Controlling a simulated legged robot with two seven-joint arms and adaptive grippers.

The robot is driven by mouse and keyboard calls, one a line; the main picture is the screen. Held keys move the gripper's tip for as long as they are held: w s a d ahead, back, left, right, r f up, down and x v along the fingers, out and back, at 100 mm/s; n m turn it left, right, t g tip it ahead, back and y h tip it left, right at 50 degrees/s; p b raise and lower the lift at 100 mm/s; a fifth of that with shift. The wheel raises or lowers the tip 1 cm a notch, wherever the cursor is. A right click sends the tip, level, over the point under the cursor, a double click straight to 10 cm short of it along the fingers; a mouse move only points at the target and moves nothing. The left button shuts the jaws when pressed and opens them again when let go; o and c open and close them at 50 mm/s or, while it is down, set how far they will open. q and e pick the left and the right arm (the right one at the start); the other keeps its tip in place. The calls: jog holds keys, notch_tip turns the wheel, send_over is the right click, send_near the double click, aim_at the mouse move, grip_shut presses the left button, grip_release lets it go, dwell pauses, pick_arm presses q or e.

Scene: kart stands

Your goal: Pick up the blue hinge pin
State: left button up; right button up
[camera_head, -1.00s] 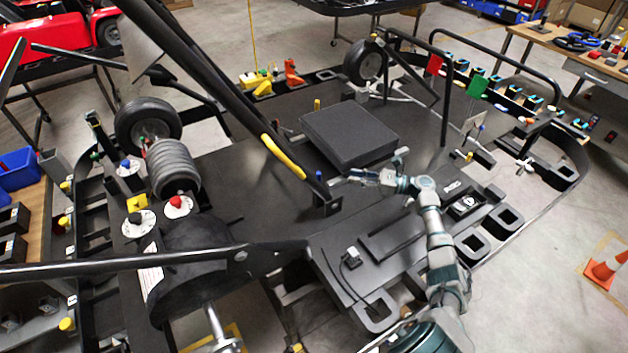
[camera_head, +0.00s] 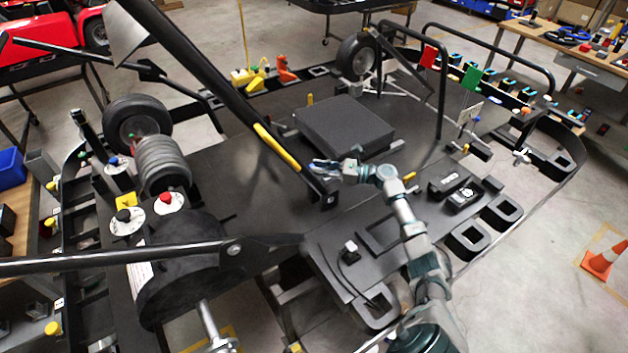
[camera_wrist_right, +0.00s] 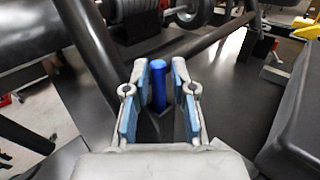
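The blue hinge pin (camera_wrist_right: 159,90) stands upright in the right wrist view, between the two fingers of my right gripper (camera_wrist_right: 162,85). The fingers have light blue pads and are apart, with a visible gap on the pin's right side; the left finger is very close to it. Whether either pad touches the pin is unclear. My left gripper is not in view.
The slanted black bar (camera_head: 205,75) with a yellow sleeve (camera_head: 277,148) rises beside my right gripper. A black square pad (camera_head: 345,126) lies behind it on the kart floor. A ribbed grey cylinder (camera_head: 164,166) and wheel (camera_head: 137,122) stand left. Open floor plate lies left of the bar.

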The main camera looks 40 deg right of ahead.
jog(key=shift+a, duration=0.1)
jog(key=shift+s+a+r, duration=0.1)
grip_shut()
